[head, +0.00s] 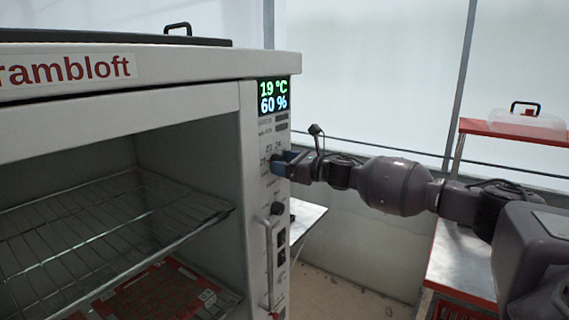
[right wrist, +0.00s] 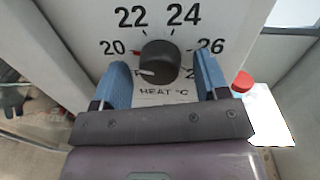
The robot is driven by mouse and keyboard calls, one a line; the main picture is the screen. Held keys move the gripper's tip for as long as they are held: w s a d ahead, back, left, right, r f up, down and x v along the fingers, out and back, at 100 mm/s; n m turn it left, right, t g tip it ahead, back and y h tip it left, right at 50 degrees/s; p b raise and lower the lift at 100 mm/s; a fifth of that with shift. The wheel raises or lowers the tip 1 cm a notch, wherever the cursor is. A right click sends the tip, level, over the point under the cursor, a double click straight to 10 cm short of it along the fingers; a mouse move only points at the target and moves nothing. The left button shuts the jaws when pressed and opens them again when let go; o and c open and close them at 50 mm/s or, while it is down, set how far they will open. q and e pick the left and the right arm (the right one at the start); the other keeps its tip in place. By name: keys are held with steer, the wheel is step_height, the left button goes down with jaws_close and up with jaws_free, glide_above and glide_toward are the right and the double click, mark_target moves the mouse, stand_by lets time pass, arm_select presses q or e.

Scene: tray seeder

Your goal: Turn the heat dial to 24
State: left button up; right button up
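The heat dial (right wrist: 160,58) is a round black knob on the white front panel, above the words HEAT °C. The numbers 20, 22, 24 and 26 show around it; the lowest numbers are partly hidden by my fingers. A white mark on the knob sits at its lower left, below 20. My right gripper (right wrist: 162,66) has its blue fingers on either side of the knob, with a visible gap on each side. In the head view my right gripper (head: 284,162) is at the panel and covers the dial. The display (head: 273,97) reads 19 °C and 60 %. My left gripper is out of view.
The white cabinet (head: 170,112) stands open at the left, with a wire shelf (head: 120,215) inside. A red-topped stand (head: 510,130) is at the right.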

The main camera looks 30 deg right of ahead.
steer(key=c, duration=0.7)
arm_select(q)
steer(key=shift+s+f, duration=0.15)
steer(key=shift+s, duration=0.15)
arm_select(e)
steer(key=shift+c, duration=1)
steer(key=shift+m, duration=0.4)
arm_select(q)
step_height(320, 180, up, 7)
steer(key=p, duration=0.8)
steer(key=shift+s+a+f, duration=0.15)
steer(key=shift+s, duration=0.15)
arm_select(e)
steer(key=m, duration=1)
steer(key=m+t+h, duration=0.1)
steer(key=m, duration=0.9)
steer(key=shift+t, duration=0.3)
steer(key=o, duration=0.9)
steer(key=shift+f, duration=0.1)
